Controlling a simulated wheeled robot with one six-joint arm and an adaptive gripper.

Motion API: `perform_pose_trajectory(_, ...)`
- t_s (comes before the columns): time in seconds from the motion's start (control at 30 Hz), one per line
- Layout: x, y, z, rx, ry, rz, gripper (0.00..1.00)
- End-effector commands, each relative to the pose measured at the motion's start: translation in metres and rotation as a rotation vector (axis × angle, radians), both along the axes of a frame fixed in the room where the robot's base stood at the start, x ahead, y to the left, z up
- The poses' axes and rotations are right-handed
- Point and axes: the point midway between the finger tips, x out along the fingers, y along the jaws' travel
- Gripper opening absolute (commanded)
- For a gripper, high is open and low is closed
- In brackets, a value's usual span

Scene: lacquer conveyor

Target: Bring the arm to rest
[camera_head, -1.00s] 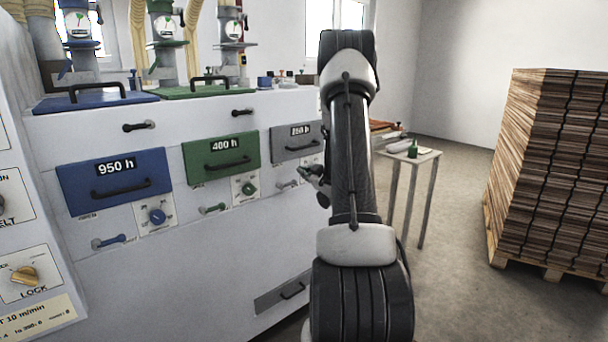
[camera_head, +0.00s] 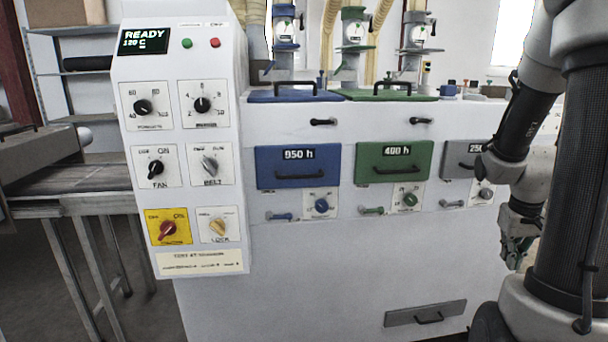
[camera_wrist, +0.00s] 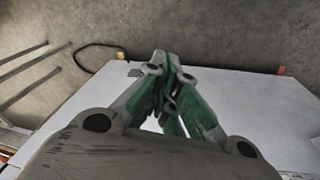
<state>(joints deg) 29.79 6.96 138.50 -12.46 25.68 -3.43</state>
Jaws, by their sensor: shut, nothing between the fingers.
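My arm stands folded at the right side of the head view, in front of the right end of the white machine (camera_head: 290,240). My gripper (camera_head: 516,258) hangs low there, partly hidden by my own arm. In the wrist view my gripper (camera_wrist: 168,62) has its green and grey fingers together with nothing between them. Below it the wrist view shows a white surface and the grey floor (camera_wrist: 225,25). The gripper appears apart from the drawers and knobs.
A control panel (camera_head: 190,140) with several knobs and a READY display stands at left. The machine front has a blue drawer (camera_head: 298,158), a green drawer (camera_head: 393,153) and a grey one (camera_head: 462,150). A conveyor (camera_head: 80,178) lies at far left.

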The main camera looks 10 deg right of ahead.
Motion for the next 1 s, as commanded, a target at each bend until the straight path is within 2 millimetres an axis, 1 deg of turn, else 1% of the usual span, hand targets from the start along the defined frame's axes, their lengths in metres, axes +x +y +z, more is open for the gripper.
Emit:
perform_pose_trajectory(0.03, -0.013, 0.025, 0.024, 0.018, 0.02, -0.01, 0.0)
perform_pose_trajectory(0.07, -0.023, 0.04, 0.034, 0.034, 0.035, -0.017, 0.0)
perform_pose_trajectory(0.1, -0.036, 0.059, 0.049, 0.052, 0.049, -0.022, 0.0)
perform_pose_trajectory(0.17, -0.053, 0.087, 0.068, 0.078, 0.061, -0.019, 0.0)
perform_pose_trajectory(0.2, -0.064, 0.104, 0.08, 0.092, 0.061, -0.009, 0.0)
perform_pose_trajectory(0.3, -0.086, 0.141, 0.106, 0.117, 0.028, 0.039, 0.0)
perform_pose_trajectory(0.4, -0.094, 0.167, 0.126, 0.121, -0.059, 0.113, 0.0)
perform_pose_trajectory(0.5, -0.095, 0.183, 0.145, 0.108, -0.159, 0.187, 0.0)
perform_pose_trajectory(0.6, -0.095, 0.193, 0.16, 0.099, -0.228, 0.245, 0.0)
perform_pose_trajectory(0.67, -0.094, 0.198, 0.165, 0.097, -0.252, 0.27, 0.0)
perform_pose_trajectory(0.77, -0.093, 0.202, 0.166, 0.099, -0.257, 0.292, 0.0)
perform_pose_trajectory(1.0, -0.093, 0.202, 0.166, 0.098, -0.256, 0.292, 0.0)
